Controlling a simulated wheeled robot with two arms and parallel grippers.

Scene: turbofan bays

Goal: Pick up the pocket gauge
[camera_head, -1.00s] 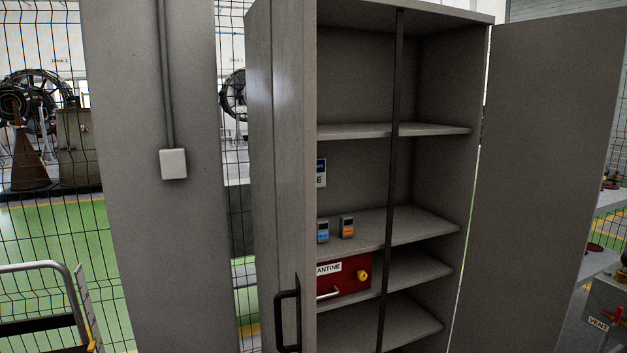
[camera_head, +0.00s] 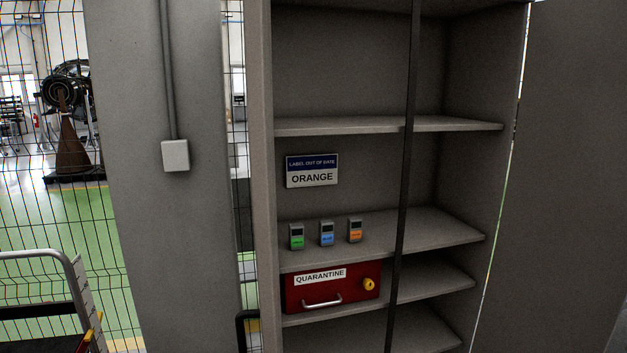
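Three small pocket gauges stand in a row on the middle shelf of the open grey cabinet. The green gauge (camera_head: 296,237) is at the left, the blue gauge (camera_head: 327,233) in the middle and the orange gauge (camera_head: 355,230) at the right. Each has a grey top with a dark display and a coloured lower face. A sign (camera_head: 312,171) on the cabinet's back wall above them reads "LABEL OUT OF DATE" and "ORANGE". Neither of my grippers is in view.
A red box marked "QUARANTINE" (camera_head: 331,288) with a handle and yellow knob sits below the gauges. A dark vertical bar (camera_head: 404,180) crosses the cabinet front, right of the gauges. The right door (camera_head: 570,180) stands open. A grey pillar (camera_head: 165,230) and a cart rail (camera_head: 75,275) are at left.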

